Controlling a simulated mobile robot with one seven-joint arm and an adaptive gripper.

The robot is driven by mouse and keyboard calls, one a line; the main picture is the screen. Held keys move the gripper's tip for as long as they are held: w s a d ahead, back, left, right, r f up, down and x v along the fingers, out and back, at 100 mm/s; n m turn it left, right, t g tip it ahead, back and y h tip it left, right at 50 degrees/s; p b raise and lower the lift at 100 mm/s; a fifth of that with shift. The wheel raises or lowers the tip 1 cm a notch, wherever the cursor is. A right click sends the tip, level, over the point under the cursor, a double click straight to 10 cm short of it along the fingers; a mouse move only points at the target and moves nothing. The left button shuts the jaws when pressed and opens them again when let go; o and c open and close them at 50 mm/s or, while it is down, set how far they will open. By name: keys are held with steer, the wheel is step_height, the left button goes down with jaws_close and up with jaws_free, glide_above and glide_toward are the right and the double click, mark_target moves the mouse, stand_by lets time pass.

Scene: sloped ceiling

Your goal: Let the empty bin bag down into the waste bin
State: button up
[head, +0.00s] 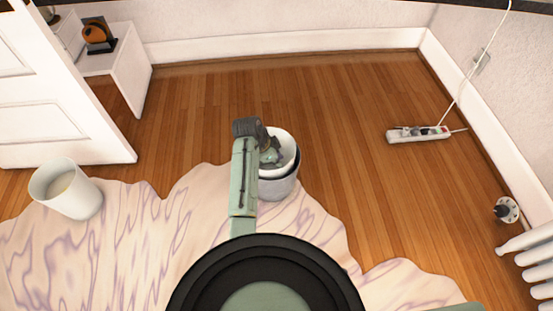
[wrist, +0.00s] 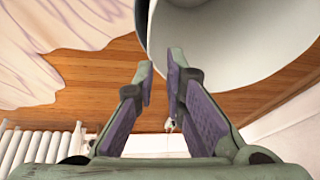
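The empty bin bag (head: 285,142) is a white, round, open-topped shape. It stands at the mouth of the grey waste bin (head: 279,188), with a dark band between the bag and the bin's rim. My gripper (head: 272,158) is at the bag's left side. The bag's pale inside (wrist: 225,40) fills the upper right there. How deep the bag's bottom sits is hidden.
A second white container (head: 70,192) stands on the pale rug (head: 130,235) at left. A power strip (head: 418,134) with a cord lies on the floor at right, near a radiator (head: 535,255). A white door (head: 60,85) is at left. The wooden floor behind the bin is clear.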

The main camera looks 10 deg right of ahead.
steer(key=o, duration=0.3)
steer(key=v, duration=1.2)
stand_by(0.5)
